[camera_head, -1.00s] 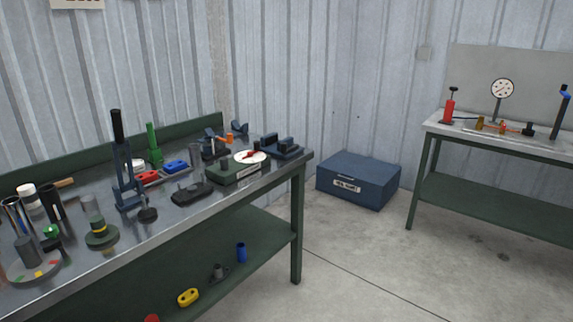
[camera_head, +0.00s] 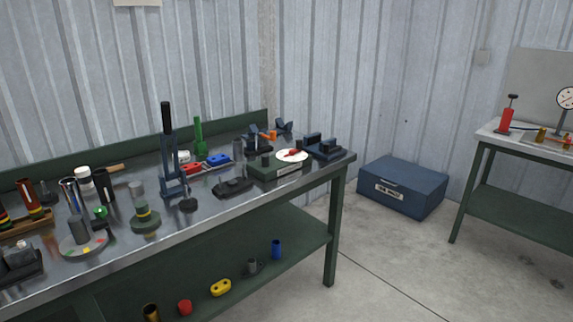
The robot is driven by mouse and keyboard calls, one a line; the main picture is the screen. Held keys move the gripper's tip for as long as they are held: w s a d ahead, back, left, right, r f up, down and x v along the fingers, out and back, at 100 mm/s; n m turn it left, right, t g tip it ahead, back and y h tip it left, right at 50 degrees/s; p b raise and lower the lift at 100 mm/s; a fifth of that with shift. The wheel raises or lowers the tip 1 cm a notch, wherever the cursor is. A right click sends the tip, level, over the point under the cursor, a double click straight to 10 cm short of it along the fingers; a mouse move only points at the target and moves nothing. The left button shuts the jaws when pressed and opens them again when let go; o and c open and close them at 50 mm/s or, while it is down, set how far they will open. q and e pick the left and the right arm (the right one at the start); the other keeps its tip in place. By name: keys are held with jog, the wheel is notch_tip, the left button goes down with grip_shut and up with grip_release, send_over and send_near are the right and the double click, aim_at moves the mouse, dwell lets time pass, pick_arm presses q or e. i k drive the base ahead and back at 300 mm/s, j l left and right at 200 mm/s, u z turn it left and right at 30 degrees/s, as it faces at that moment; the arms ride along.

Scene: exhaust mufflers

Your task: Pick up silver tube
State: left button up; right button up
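Several things on the workbench (camera_head: 215,212) could be the silver tube, and I cannot tell which one is meant. A shiny chrome tube (camera_head: 71,196) stands upright at the left, beside a black tube (camera_head: 104,186). A dull grey cylinder (camera_head: 78,229) stands on a round plate with coloured marks (camera_head: 72,248). A short grey cylinder (camera_head: 137,190) rises from a dark green round base with a yellow band (camera_head: 146,220). Another small grey cylinder (camera_head: 238,149) stands near the back. Neither of my grippers is in view.
A dark blue press with a black handle (camera_head: 168,150) stands tall mid-bench. A scale with a white dial (camera_head: 291,156) is near the right end. A blue box (camera_head: 403,187) sits on the floor, left of a second table (camera_head: 530,142). Open floor lies between bench and table.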

aim_at(238, 144)
jog(key=i+l+u, duration=0.15)
jog(key=i+l, duration=0.45)
jog(key=i+l+u, duration=0.1)
jog(key=i+l, duration=0.5)
jog(key=l, duration=0.15)
